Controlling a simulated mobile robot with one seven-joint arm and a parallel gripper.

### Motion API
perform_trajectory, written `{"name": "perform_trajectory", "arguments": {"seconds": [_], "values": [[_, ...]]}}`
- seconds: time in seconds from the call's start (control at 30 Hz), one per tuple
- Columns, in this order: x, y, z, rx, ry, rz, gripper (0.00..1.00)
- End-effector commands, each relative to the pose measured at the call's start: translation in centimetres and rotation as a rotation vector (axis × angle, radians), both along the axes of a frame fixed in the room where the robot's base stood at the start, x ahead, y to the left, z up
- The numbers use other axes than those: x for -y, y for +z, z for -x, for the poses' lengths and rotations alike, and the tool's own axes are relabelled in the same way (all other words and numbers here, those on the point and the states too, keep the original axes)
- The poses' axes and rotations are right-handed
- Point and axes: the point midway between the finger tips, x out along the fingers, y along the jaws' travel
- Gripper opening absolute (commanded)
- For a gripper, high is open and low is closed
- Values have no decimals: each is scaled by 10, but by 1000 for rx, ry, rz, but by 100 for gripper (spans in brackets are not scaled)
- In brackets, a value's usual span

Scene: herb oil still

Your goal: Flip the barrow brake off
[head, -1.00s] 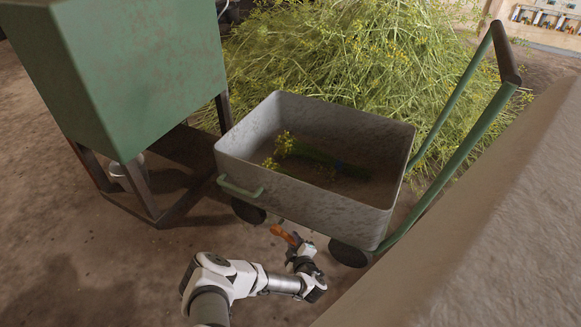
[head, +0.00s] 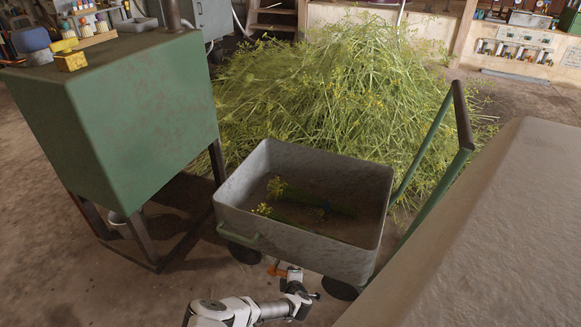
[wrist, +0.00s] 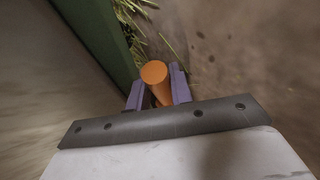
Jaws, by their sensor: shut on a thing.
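My gripper (head: 284,271) is down at the lever, under the barrow's near side. In the wrist view, the orange lever (wrist: 155,75) stands between the purple fingers of my gripper (wrist: 157,88), which is shut on it. The lever's lower end is hidden by the gripper mount.
Cut herb stems (head: 300,205) lie in the barrow. A green tank (head: 130,110) on legs stands left, and a large herb heap (head: 330,90) behind. A grey-brown slab-like surface (head: 490,230) fills the right. Bare floor (head: 110,290) lies at the lower left.

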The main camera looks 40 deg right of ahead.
Motion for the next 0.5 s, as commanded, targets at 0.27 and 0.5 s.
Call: {"name": "perform_trajectory", "arguments": {"seconds": [0.27, 0.5], "values": [[0, 11, -1, -109, 0, 45, 0], [0, 11, -2, -141, -1, 60, 0]]}}
